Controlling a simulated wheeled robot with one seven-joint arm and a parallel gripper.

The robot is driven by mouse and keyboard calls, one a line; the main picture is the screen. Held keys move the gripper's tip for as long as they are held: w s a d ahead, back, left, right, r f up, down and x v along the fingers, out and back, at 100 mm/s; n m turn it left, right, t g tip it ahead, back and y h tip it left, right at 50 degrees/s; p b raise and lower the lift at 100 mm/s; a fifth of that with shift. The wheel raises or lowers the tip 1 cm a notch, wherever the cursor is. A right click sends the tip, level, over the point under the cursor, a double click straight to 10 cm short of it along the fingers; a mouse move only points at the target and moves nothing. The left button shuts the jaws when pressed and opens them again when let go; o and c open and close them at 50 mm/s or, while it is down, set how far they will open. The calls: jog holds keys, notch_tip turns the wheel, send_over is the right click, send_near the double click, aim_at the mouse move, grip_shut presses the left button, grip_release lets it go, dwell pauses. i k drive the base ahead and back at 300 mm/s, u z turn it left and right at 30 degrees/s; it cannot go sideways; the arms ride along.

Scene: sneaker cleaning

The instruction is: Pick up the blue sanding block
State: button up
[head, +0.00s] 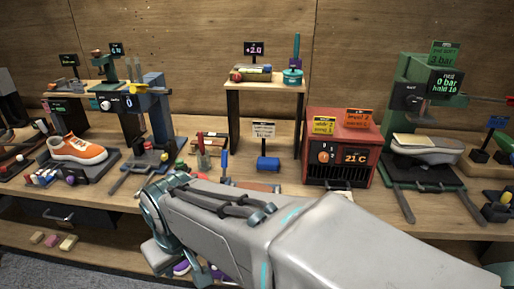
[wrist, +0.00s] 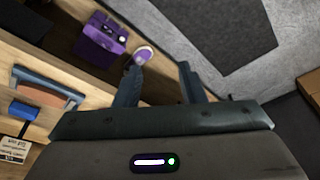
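A blue block (head: 268,163), which looks like the sanding block, sits on the workbench under the small wooden shelf, in front of a white card. It also shows at the left edge of the wrist view (wrist: 25,111). My gripper (wrist: 158,72) is open and empty, its two dark fingers well apart. It points down in front of the bench, to the right of the blue block in the wrist view and clear of it. In the head view my arm crosses the lower middle and the fingers are not clearly visible.
A red heater box (head: 340,147) stands right of the blue block. A blue-handled tool (head: 224,163) stands to its left. The white card (head: 263,130) is behind it. A purple box (wrist: 101,39) and purple shoe (wrist: 143,54) lie low, near my fingers in the wrist view.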

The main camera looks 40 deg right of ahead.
aim_at(264, 165)
jog(key=z, duration=0.9)
jog(key=i, duration=0.85)
jog(key=z, duration=0.8)
